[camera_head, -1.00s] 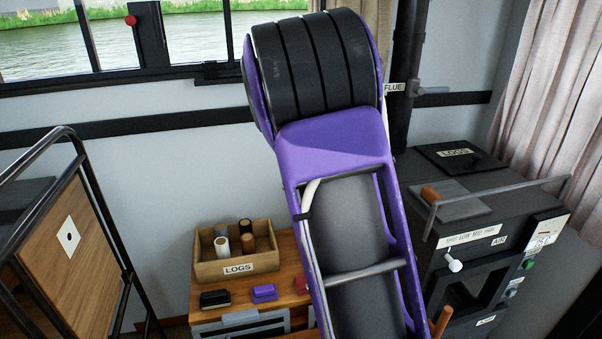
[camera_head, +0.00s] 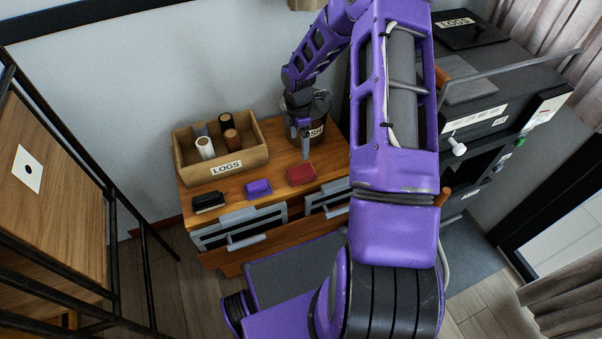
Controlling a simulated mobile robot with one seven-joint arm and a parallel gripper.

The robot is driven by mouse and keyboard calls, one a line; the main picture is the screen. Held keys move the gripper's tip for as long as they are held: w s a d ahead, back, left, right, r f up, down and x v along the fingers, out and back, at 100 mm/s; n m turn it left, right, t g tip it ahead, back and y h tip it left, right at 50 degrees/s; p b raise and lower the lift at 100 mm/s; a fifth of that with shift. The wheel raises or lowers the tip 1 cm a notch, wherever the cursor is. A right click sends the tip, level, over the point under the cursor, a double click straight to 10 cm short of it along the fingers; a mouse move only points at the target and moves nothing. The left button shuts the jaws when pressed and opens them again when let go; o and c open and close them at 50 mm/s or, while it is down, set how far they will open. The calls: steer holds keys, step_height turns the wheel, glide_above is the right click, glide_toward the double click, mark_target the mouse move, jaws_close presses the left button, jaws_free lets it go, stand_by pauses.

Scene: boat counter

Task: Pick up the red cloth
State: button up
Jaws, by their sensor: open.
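The red cloth (camera_head: 301,174) is a small folded block near the front right of the wooden counter top (camera_head: 232,188). My gripper (camera_head: 305,152) points down just behind and above the cloth, in front of a dark bucket. Its fingers look thin and small from here, and the gap between them is hard to see. It is open, with nothing visible in it. I cannot tell whether a fingertip touches the cloth.
A purple block (camera_head: 258,189) and a black block (camera_head: 208,202) lie left of the cloth. The dark bucket (camera_head: 322,110) stands close behind my gripper. A dark stove (camera_head: 480,85) is at the right.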

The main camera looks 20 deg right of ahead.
steer(key=b, duration=0.1)
glide_above(300, 172)
steer(key=f, duration=0.8)
steer(key=shift+w+f, duration=0.1)
steer(key=shift+w, duration=0.2)
steer(key=f, duration=0.5)
steer(key=shift+s+f+b, duration=0.15)
steer(key=shift+s+b, duration=0.05)
steer(key=shift+b, duration=0.2)
steer(key=c, duration=1.2)
step_height(300, 172, up, 10)
steer(key=shift+r+p, duration=0.1)
steer(key=shift+p, duration=0.7)
steer(key=o, duration=0.7)
steer(key=c, duration=0.5)
